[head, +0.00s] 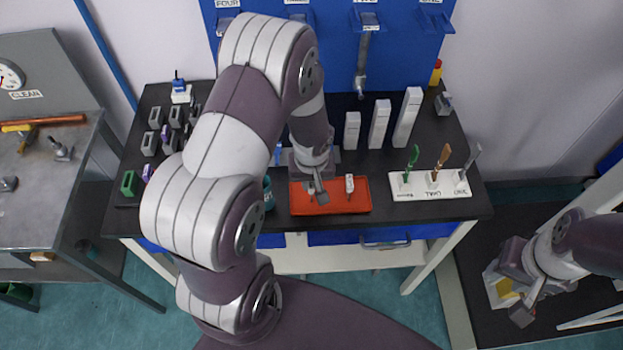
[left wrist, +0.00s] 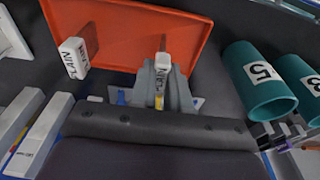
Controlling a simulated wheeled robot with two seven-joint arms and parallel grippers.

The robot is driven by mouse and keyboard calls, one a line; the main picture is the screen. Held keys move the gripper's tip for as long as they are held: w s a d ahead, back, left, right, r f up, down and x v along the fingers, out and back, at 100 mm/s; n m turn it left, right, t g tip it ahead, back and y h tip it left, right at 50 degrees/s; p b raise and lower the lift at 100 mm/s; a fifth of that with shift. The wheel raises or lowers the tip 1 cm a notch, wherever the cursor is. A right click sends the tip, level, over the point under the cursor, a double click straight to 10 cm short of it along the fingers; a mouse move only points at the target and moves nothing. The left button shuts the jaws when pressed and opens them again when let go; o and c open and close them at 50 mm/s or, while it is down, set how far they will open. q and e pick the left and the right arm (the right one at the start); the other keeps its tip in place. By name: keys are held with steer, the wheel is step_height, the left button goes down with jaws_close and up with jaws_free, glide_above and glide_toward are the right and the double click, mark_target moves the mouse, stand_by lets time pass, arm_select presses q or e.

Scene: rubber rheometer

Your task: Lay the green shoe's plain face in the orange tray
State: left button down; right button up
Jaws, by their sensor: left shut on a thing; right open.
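My left gripper (head: 317,194) is shut on a small white lettered face (left wrist: 164,68), held above or at the near part of the orange tray (head: 310,207). Its lettering is too small to read surely, and a yellow bit shows below it. A second white face (left wrist: 76,58), lettered PLAIN, is in the tray; in the head view it (head: 349,184) is to the right of my left gripper. A green block (head: 129,183), perhaps the green shoe, stands at the left end of the black table. My right gripper (head: 522,292) is open, far to the right.
Several grey blocks (head: 156,118) stand at the left. The tray's right part has bare room.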

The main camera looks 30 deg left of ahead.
arm_select(q)
steer(key=shift+d+f, duration=0.1)
steer(key=shift+f, duration=0.05)
steer(key=c, duration=1.1)
jaws_free()
steer(key=shift+r, duration=0.45)
step_height(320, 180, up, 11)
steer(key=s, duration=0.2)
steer(key=s+d+r+m, duration=0.1)
steer(key=s+d+m, duration=0.4)
steer(key=s+m, duration=0.1)
steer(key=shift+s+d+r+m+h, duration=0.15)
steer(key=shift+s+r+m+h, duration=0.15)
steer(key=shift+s+h, duration=0.1)
